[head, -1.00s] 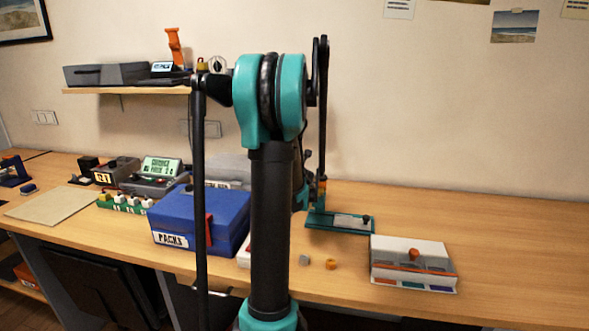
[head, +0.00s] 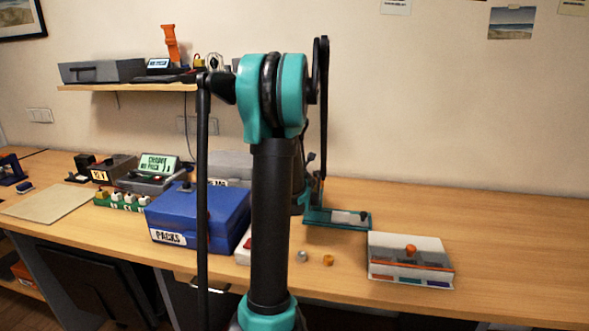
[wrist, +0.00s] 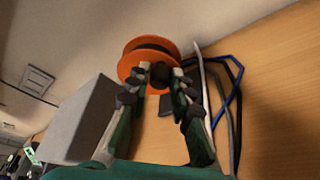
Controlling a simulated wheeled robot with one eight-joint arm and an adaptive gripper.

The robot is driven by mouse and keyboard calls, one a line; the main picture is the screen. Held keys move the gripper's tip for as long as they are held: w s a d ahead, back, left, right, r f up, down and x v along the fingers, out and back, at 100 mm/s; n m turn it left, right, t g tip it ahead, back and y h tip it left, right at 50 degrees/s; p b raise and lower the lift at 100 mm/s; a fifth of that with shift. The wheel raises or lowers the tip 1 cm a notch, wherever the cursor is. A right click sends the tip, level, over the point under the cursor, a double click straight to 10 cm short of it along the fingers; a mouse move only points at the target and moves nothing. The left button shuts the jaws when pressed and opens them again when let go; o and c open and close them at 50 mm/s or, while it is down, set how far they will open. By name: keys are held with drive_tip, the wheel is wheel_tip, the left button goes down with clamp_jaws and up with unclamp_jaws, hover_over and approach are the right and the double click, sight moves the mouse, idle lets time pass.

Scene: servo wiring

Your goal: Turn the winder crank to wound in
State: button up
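The winder's orange spool (wrist: 133,62) is close in the wrist view, just beyond my fingertips. A dark round knob, apparently the crank's (wrist: 160,73), shows in front of the spool. My gripper (wrist: 160,78) has its two fingers on either side of this knob. I cannot tell whether the fingertips press on it or stand a little apart. In the head view my own arm hides the spool, the crank and most of my gripper. The crank's turning position cannot be read.
Blue, dark and white cables (wrist: 232,85) lie right of the spool, and a grey box (wrist: 85,120) stands left. In the head view a blue packs box (head: 190,215), a teal fixture (head: 318,216) and a white tray box (head: 408,250) stand on the bench. The right bench is clear.

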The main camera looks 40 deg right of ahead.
drive_tip(key=o, duration=0.3)
wheel_tip(320, 180, up, 10)
idle(0.7)
